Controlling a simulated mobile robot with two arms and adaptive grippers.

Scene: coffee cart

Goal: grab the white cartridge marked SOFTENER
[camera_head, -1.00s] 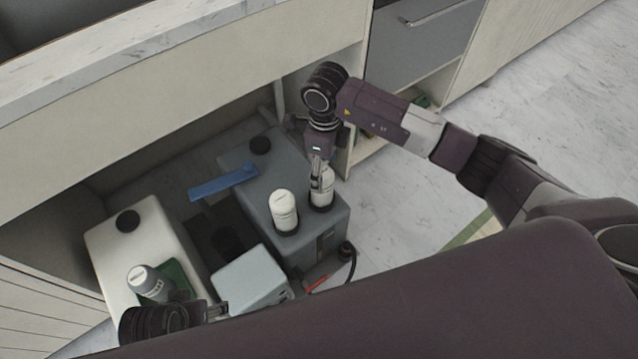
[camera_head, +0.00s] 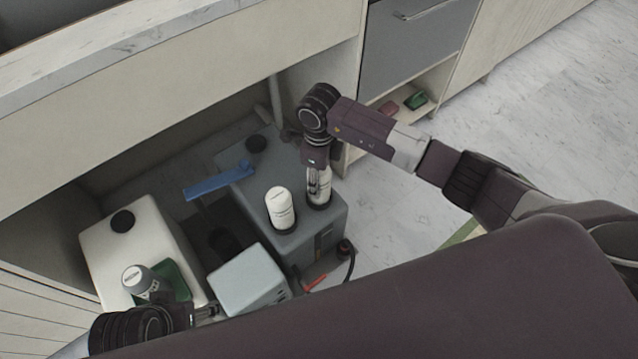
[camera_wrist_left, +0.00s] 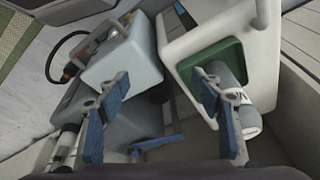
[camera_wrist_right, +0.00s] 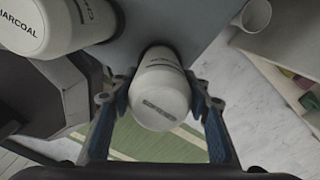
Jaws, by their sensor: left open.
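A white cartridge (camera_head: 320,196) stands upright on the right end of the grey tank (camera_head: 300,245). My right gripper (camera_head: 319,184) is above it, pointing down, with its fingers on both sides. In the right wrist view the same cartridge (camera_wrist_right: 160,85) sits between the spread fingers, with small gaps at its sides; its label is too blurred to read surely. A second white cartridge (camera_head: 280,209) stands to its left; it reads CHARCOAL in the right wrist view (camera_wrist_right: 35,25). My left gripper (camera_head: 207,312) is open and empty, near a grey-and-white cartridge (camera_wrist_left: 228,80) on a green pad.
A white tank (camera_head: 105,245) with a black cap is at left, bearing the green pad (camera_head: 180,281). Cabinet walls enclose the left and back. Open floor (camera_head: 560,110) is at right.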

